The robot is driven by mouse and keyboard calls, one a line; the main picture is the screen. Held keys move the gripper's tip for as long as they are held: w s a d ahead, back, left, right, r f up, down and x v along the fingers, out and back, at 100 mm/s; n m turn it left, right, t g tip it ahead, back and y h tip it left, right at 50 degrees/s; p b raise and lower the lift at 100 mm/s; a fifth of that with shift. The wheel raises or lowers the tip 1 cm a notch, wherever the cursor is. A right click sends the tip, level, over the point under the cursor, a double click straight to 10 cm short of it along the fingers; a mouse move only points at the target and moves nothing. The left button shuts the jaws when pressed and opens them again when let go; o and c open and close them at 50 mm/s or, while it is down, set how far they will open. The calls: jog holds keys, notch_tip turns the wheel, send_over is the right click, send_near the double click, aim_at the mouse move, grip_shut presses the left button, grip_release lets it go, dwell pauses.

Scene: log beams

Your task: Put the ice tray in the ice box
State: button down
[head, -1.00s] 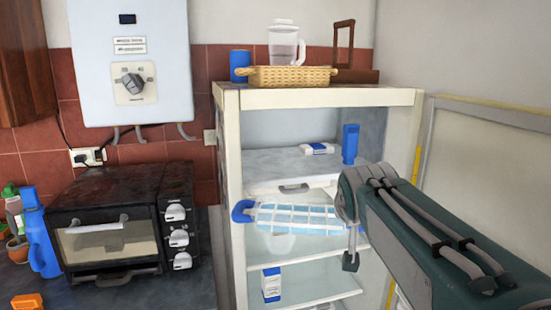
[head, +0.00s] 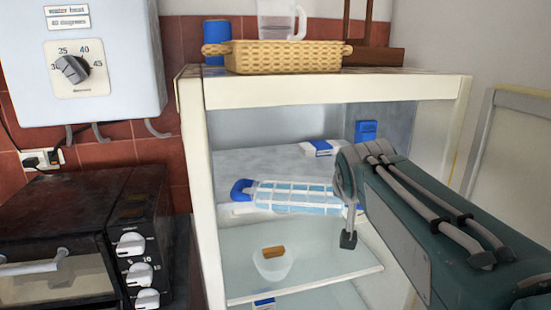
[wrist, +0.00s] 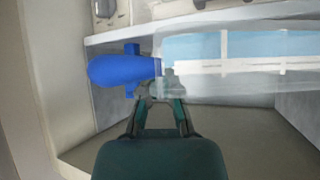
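The ice tray (head: 300,197) is a long white grid with light blue cells and a darker blue end. It is held level in front of the open fridge's upper part, with its blue end to the left. In the wrist view, the tray (wrist: 240,50) spans the upper right. My gripper (wrist: 158,88) is closed on the tray's edge beside the blue end; the exact finger contact is small and partly hidden. A grey-topped compartment (head: 265,160), which looks like the ice box, lies behind the tray. The tray hides most of its front.
The fridge frame (head: 200,180) stands close on the left, and its open door (head: 510,165) is at the right. A small box (head: 320,148) and a blue container (head: 366,131) stand on the compartment. A clear bowl (head: 272,264) sits on the shelf below. A basket (head: 285,57) is on top.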

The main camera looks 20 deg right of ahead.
jog(key=w, duration=1.8)
jog(key=shift+w+d, duration=0.1)
jog(key=shift+w, duration=0.15)
jog(key=shift+f, duration=1.75)
jog(key=c, duration=0.8)
grip_release()
jog(key=shift+f, duration=0.1)
jog(key=v, duration=1.2)
